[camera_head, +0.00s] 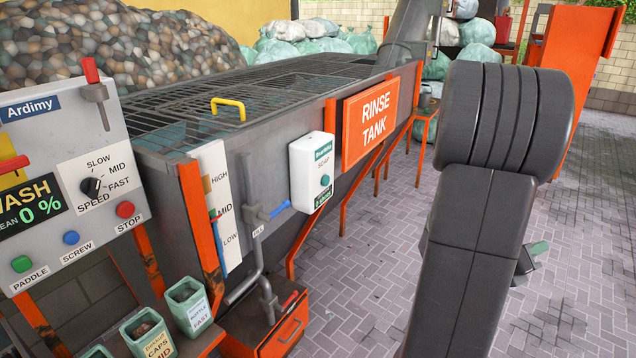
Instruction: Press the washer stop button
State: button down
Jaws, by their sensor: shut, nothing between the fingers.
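The washer control panel (72,165) is at the left edge, with its left side cut off. Its red round stop button (125,209) is at the lower right, above the label STOP. A blue SCREW button (71,238) and a green PADDLE button (21,264) are in the same row to its left. My arm rises at the right, well apart from the panel. Behind its dark link, a small part of my gripper (539,248) shows, with a greenish tip. It is shut and empty, far to the right of the stop button. Most of it is hidden.
A black speed knob (91,187) and a red-handled lever (93,80) are on the panel. The grated rinse tank (275,100) stands between panel and arm, with a soap dispenser (312,171) on its side. Sample bins (187,305) stand below the panel. Paved floor is clear in the middle.

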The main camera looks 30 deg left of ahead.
aim_at(125, 209)
jog(key=j+u, duration=0.1)
jog(key=u, duration=0.8)
jog(key=j+u, duration=0.1)
jog(key=u, duration=0.4)
jog(key=i+u, duration=0.1)
jog(key=u, duration=0.35)
jog(key=j+u, duration=0.1)
jog(key=u, duration=0.35)
jog(key=i+u, duration=0.1)
jog(key=u, duration=0.35)
